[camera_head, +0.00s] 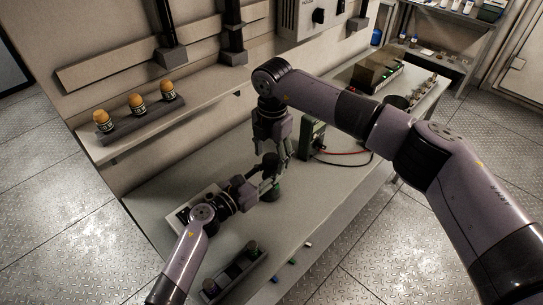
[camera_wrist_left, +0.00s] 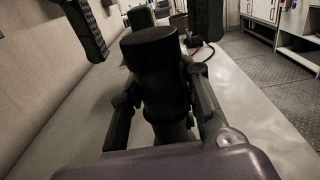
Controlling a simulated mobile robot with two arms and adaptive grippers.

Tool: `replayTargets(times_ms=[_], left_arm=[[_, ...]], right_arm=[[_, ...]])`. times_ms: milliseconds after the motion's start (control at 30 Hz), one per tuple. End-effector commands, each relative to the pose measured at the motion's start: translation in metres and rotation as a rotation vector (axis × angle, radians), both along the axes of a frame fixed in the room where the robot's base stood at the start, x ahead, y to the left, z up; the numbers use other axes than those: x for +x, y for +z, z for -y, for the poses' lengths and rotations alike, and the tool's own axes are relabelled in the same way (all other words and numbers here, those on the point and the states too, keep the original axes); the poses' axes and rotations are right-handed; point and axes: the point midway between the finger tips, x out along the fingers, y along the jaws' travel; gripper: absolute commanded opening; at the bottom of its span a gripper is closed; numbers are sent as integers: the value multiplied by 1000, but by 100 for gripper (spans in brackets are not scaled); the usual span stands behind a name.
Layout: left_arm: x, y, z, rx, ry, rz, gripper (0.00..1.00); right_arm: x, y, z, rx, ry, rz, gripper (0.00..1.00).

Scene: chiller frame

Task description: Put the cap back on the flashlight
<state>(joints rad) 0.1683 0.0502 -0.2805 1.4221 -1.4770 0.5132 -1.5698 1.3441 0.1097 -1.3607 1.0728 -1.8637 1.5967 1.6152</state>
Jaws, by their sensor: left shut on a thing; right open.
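The flashlight (camera_head: 271,195) stands upright on the bench, its lower part dark green. My left gripper (camera_head: 268,180) is shut around its body from the left. In the left wrist view the flashlight's body (camera_wrist_left: 165,97) is between the left fingers (camera_wrist_left: 165,115). A wide black cylinder (camera_wrist_left: 150,48) tops it, slightly tilted in the picture; I cannot tell whether this is the cap or how tightly it sits. My right gripper (camera_head: 281,152) points down just above. It is open, its fingers apart and empty on both sides in the left wrist view (camera_wrist_left: 150,25).
A dark tray (camera_head: 236,270) with small cylinders lies at the bench's front edge. A green meter (camera_head: 312,138) with red and black leads stands right of the grippers. A shelf holds several orange-topped jars (camera_head: 137,104). Bare bench (camera_head: 330,185) lies to the right.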

Motion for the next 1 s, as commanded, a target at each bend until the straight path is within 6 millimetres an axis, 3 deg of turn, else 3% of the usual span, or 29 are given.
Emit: replayTargets(times_ms=[300, 500, 700, 967, 1000], left_arm=[[0, -2, -1, 5, 2, -1, 0], [0, -2, -1, 5, 2, -1, 0], [0, -2, -1, 5, 2, -1, 0], [0, -2, -1, 4, 2, -1, 0], [0, -2, -1, 4, 2, -1, 32]], right_arm=[[-1, 66, 2, 0, -1, 4, 59], [-2, 98, 2, -1, -1, 3, 59], [-3, 111, 2, 0, -1, 0, 59], [-3, 112, 2, 0, -1, 0, 59], [-3, 112, 2, 0, -1, 0, 59]])
